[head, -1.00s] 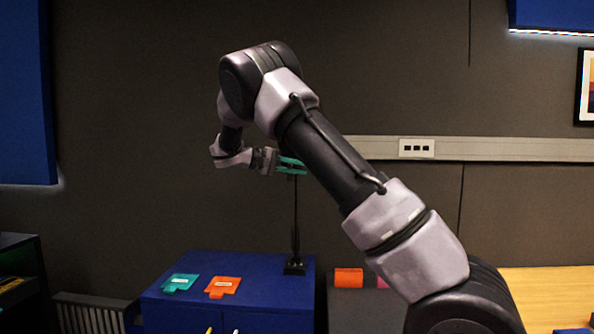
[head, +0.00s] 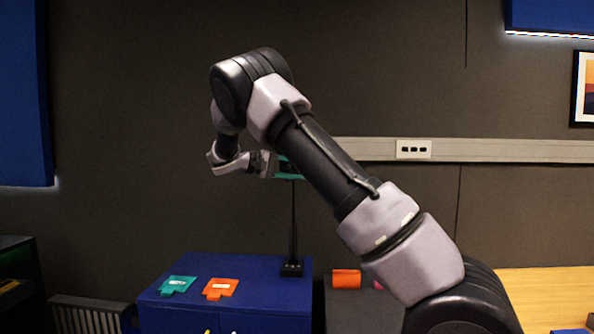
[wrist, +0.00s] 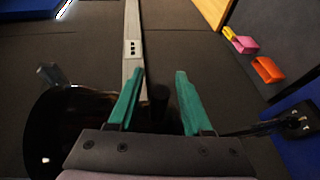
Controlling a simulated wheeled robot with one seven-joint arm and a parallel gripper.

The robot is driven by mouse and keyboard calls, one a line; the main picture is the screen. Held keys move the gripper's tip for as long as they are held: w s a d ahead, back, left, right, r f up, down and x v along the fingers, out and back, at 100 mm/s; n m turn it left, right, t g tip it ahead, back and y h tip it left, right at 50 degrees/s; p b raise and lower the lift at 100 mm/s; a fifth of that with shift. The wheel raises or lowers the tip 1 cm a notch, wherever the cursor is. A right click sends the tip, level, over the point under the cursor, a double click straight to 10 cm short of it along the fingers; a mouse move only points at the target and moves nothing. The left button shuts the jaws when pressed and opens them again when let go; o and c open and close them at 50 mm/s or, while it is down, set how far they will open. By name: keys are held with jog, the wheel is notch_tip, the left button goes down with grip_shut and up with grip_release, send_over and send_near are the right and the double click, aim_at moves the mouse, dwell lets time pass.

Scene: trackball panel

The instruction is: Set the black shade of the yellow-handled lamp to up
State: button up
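The lamp's thin black pole (head: 292,225) rises from a black base (head: 291,268) on the blue cabinet. In the wrist view, a glossy black rounded shade (wrist: 55,130) fills the lower left, partly behind my gripper. No yellow handle can be made out. My gripper (head: 286,168) is at the top of the pole, partly behind my arm. In the wrist view, my gripper (wrist: 158,88) has its teal fingers apart. A dark stubby part (wrist: 158,97) shows between them; I cannot tell whether they touch it. The shade's tilt is unclear.
The blue cabinet (head: 235,262) carries a teal card (head: 178,285) and an orange card (head: 220,289). An orange block (head: 346,279) sits on the dark unit to the right. A wall rail (head: 480,149) runs behind my arm.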

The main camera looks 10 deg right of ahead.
jog(key=a+r, duration=0.1)
jog(key=a, duration=0.9)
jog(key=shift+s+a+r, duration=0.35)
jog(key=shift+s+r, duration=0.05)
jog(key=shift+s, duration=0.05)
